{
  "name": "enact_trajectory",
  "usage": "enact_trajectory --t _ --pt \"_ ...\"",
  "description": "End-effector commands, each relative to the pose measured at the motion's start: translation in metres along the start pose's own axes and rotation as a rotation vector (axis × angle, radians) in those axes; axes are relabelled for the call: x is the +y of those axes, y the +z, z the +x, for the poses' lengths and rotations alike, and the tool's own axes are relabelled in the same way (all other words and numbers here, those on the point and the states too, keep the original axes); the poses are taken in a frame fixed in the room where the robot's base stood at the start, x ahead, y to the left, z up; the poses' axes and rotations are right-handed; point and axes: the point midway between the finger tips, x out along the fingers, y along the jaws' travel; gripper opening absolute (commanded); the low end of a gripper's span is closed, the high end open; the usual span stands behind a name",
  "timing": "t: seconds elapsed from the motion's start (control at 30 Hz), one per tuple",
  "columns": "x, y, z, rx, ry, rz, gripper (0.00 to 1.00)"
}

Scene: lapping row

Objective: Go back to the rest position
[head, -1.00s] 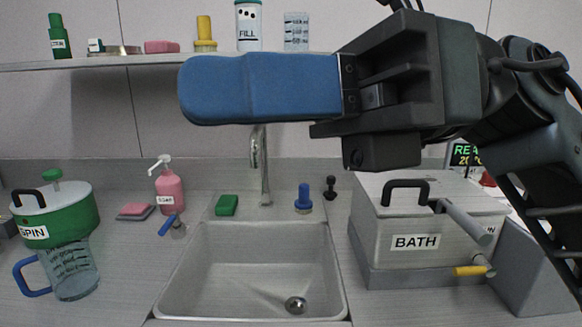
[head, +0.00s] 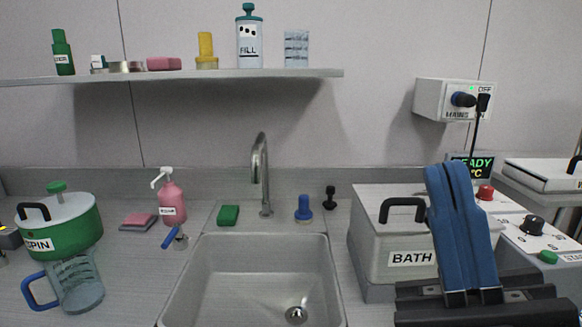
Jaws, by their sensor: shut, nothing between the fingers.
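My gripper (head: 449,172) shows at the lower right of the head view, its blue fingers pointing up and pressed together. It is shut and holds nothing. It stands in front of the right part of the white box labelled BATH (head: 408,256), hiding part of its front and lid. I cannot tell how far the fingers are from the box. The rest of my arm is out of view below the picture.
The sink (head: 250,265) with its tap (head: 262,175) lies in the middle. A green SPIN drum (head: 70,226) and a measuring jug (head: 77,285) stand at left. A shelf (head: 200,76) with bottles hangs above. A control panel (head: 525,232) and mains box (head: 440,100) are at right.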

Motion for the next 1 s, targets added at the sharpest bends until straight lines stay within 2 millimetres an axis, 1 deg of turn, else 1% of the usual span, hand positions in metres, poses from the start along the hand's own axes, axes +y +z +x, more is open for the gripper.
enact_trajectory --t 0.03,0.17,0.23,0.37,0.4,0.47,0.6,0.67,0.8,0.9,1.0 --pt "0.001 0.003 -0.014 -0.078 0.007 0.039 0.0" --pt "0.003 0.01 -0.052 -0.259 0.022 0.124 0.0" --pt "0.004 0.011 -0.074 -0.357 0.027 0.169 0.0" --pt "0.007 0.01 -0.117 -0.539 0.029 0.244 0.0" --pt "0.008 0.008 -0.131 -0.593 0.028 0.266 0.0" --pt "0.01 0.004 -0.151 -0.676 0.026 0.298 0.0" --pt "0.016 -0.011 -0.2 -0.87 0.013 0.364 0.0" --pt "0.02 -0.019 -0.22 -0.952 0.006 0.391 0.0" --pt "0.033 -0.044 -0.266 -1.143 -0.019 0.441 0.0" --pt "0.044 -0.064 -0.295 -1.272 -0.04 0.47 0.0" --pt "0.056 -0.082 -0.318 -1.379 -0.06 0.489 0.0"
